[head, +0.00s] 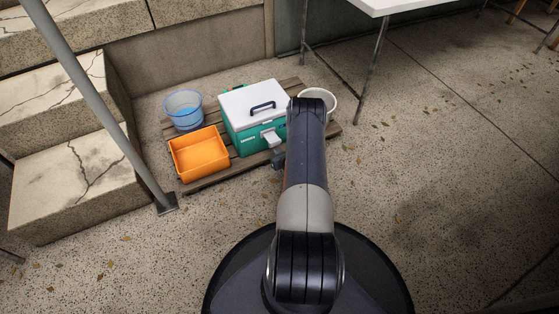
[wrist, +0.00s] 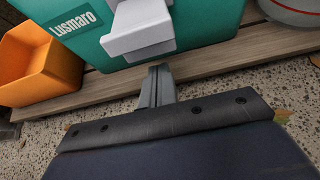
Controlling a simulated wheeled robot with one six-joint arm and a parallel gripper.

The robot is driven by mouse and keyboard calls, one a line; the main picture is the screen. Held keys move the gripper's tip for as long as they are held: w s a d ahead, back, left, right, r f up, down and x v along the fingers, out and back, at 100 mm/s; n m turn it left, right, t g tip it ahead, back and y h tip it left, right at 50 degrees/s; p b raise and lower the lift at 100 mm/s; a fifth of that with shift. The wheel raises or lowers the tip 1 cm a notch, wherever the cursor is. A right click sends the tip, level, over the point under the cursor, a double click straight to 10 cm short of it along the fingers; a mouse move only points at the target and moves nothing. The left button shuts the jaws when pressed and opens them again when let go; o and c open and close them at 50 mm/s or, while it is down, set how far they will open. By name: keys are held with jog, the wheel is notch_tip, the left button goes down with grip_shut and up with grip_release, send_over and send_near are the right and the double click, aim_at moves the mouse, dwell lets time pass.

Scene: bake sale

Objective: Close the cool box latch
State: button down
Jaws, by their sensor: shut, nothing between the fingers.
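The cool box (head: 246,139) is teal with a white lid and a dark handle on top. The lid lies flat on the body. Its pale grey latch (head: 272,139) is on the front face and appears to stick out from it; in the wrist view the latch (wrist: 140,30) fills the top middle. My gripper (wrist: 160,72) is shut and empty, with its fingertips just below the latch's lower edge. I cannot tell whether they touch it. In the head view my gripper (head: 278,160) is partly hidden by my arm, near the box front.
The box stands on a wooden slatted pallet (head: 214,180). An orange bin (head: 200,158) and a blue bucket (head: 184,109) are at its left. A white bucket (head: 329,101) is at its right. A metal pole (head: 100,100) and stone steps rise at left.

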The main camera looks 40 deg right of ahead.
jog(key=shift+w+r, duration=0.1)
jog(key=shift+r, duration=0.55)
jog(key=shift+r, duration=0.15)
jog(key=shift+r+g+p, duration=0.1)
jog(key=shift+g+p, duration=0.25)
jog(key=shift+g, duration=0.25)
